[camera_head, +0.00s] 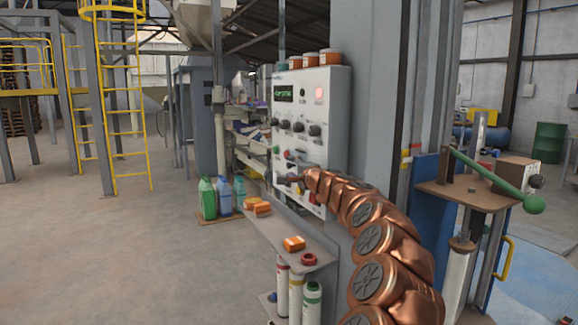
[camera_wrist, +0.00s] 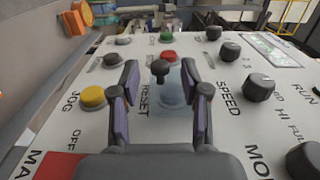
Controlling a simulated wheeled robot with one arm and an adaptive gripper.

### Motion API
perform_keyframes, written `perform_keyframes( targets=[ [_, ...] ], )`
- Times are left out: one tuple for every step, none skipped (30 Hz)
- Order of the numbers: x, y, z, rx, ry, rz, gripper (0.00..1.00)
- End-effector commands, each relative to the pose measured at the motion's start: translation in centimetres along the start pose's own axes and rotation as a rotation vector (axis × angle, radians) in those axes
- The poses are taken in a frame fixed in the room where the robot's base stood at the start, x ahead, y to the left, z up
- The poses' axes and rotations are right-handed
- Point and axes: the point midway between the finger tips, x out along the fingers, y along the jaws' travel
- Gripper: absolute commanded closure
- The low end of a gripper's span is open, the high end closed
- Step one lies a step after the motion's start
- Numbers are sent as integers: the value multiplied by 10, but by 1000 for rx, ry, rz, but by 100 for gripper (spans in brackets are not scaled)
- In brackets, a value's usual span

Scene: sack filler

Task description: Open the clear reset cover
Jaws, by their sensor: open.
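The clear reset cover (camera_wrist: 172,92) is a pale bluish see-through piece on the white panel, beside the RESET lettering in the wrist view. A dark knob (camera_wrist: 160,69) stands at its upper end. My gripper (camera_wrist: 160,74) is open, with one finger on each side of the knob and cover. Gaps show between the fingers and the knob. In the head view my gripper (camera_head: 291,179) is at the lower part of the control panel (camera_head: 318,92), where the cover is too small to tell.
A red button (camera_wrist: 169,55) lies just beyond the knob, and a yellow JOG button (camera_wrist: 93,96) to the left. Black dials, including the SPEED dial (camera_wrist: 259,87), stand to the right.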

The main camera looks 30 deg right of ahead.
Motion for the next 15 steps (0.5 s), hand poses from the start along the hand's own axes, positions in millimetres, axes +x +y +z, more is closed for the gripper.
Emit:
perform_keyframes(
  targets=[
    [5, 0, 0, -2, 1, 2, 54],
    [7, 0, -1, -2, 2, 3, 54],
    [10, 0, -1, -3, 3, 3, 54],
    [12, 0, -1, -3, 4, 3, 54],
    [14, 0, -2, -3, 4, 3, 54],
    [16, 0, -2, -3, 4, 2, 54],
    [18, -1, -2, -3, 5, 1, 54],
    [19, -1, -2, -2, 4, 1, 54],
    [21, -1, -2, -2, 4, 1, 54],
    [22, -1, -1, -2, 4, 0, 54],
    [23, -1, -1, -2, 4, 1, 54],
    [24, 0, -1, -1, 3, 1, 54],
    [25, 0, -1, -1, 3, 1, 54],
    [26, 0, -1, -1, 3, 1, 54],
    [26, 0, -1, 0, 2, 1, 54]
  ],
)
